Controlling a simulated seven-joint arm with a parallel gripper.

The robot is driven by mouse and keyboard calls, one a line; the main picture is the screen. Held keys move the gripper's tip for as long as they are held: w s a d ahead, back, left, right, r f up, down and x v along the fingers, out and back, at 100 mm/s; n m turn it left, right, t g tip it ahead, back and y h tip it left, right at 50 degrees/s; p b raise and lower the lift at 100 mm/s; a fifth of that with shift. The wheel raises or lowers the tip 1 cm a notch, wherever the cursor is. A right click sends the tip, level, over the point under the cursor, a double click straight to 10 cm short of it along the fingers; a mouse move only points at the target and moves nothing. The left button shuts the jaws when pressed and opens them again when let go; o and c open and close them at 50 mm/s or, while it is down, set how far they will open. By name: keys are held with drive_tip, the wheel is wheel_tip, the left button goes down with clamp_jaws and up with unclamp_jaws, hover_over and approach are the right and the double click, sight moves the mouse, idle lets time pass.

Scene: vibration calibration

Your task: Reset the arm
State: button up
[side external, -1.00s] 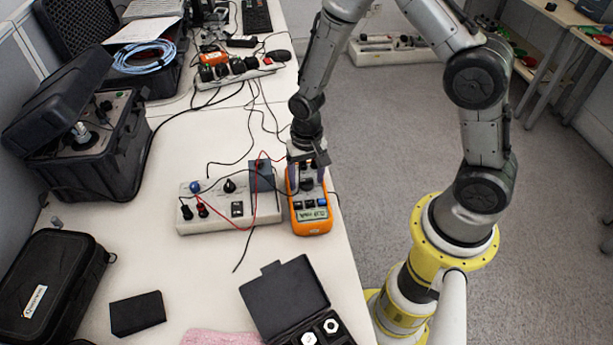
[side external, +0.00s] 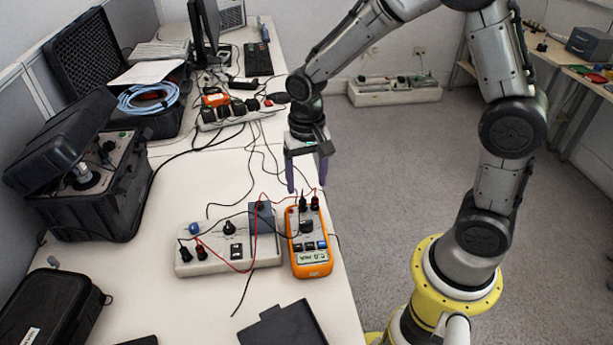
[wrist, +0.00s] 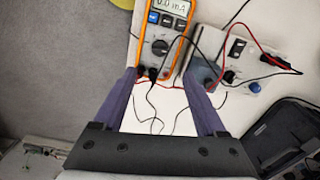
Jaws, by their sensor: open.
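My gripper (side external: 307,178) is open and empty, its two purple-grey fingers pointing down above the table, just behind the top end of the orange multimeter (side external: 311,255). In the wrist view my gripper (wrist: 168,85) has its fingers spread apart with nothing between them. The multimeter lies flat with its display lit, and it also shows in the wrist view (wrist: 161,25). Black and red probe plugs (side external: 309,201) stand in its upper end. A white switch box (side external: 216,255) with a blue knob sits left of it, joined by red and black leads.
An open black case with a grey device (side external: 95,175) stands at the left. A power strip (side external: 232,110) with several plugs lies farther back. A black box lid (side external: 283,326) lies at the front. Thin cables cross the middle table. The right table edge is close to the multimeter.

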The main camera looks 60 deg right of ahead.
drive_tip(key=shift+r, duration=0.3)
drive_tip(key=s+d+r+n+t, duration=0.1)
drive_tip(key=s+r+t, duration=0.45)
drive_tip(key=r, duration=0.85)
drive_tip(key=s+n, duration=0.6)
drive_tip(key=s, duration=0.6)
drive_tip(key=shift+s+d, duration=0.2)
drive_tip(key=shift+d, duration=0.2)
